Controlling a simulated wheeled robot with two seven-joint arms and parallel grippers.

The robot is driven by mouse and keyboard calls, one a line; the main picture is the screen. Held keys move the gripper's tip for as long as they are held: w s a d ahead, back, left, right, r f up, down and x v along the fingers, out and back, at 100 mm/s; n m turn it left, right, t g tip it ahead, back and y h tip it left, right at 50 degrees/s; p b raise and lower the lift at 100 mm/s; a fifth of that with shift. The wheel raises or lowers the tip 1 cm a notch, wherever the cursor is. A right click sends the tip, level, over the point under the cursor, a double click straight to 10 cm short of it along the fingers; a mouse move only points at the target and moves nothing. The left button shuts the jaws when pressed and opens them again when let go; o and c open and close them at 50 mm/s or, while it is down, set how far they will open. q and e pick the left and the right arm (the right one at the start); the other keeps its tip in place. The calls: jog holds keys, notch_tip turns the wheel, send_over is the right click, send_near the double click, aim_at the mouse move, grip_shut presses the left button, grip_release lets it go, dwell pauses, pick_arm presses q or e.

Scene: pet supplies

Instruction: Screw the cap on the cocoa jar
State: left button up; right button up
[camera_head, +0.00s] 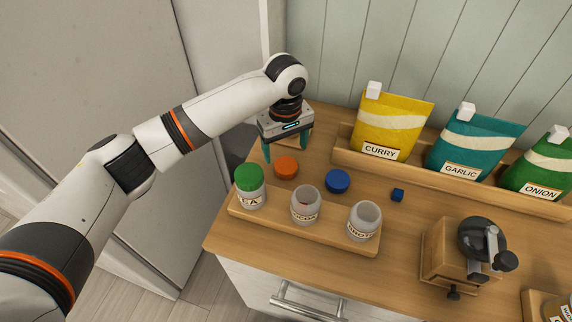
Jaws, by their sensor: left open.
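A wooden rack (277,223) near the counter's front left edge holds three clear jars. The left jar (250,197) wears a green cap (249,178). The middle jar (305,209) is open, and its small label seems to read COCOA. The right jar (364,222) is open too, its label hard to read. An orange cap (286,167) and a blue cap (338,181) lie on the counter behind the rack. My left gripper (286,151) points down, open, its teal fingers apart just behind or above the orange cap. My right gripper is out of view.
A wooden tray (350,160) at the back holds curry (388,121), garlic (470,146) and onion (543,168) pouches. A grinder (462,250) stands at the right. The counter between them is clear.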

aim_at(286, 165)
pick_arm(q)
jog(key=shift+f, duration=0.15)
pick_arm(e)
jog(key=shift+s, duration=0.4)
pick_arm(q)
jog(key=shift+s+f, duration=0.1)
jog(key=shift+f, duration=0.2)
notch_tip(286, 165, down, 4)
jog(key=shift+s+d+f+p, duration=0.1)
jog(key=shift+f+p, duration=0.15)
jog(key=shift+p, duration=0.5)
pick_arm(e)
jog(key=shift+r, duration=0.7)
pick_arm(q)
jog(key=c, duration=1)
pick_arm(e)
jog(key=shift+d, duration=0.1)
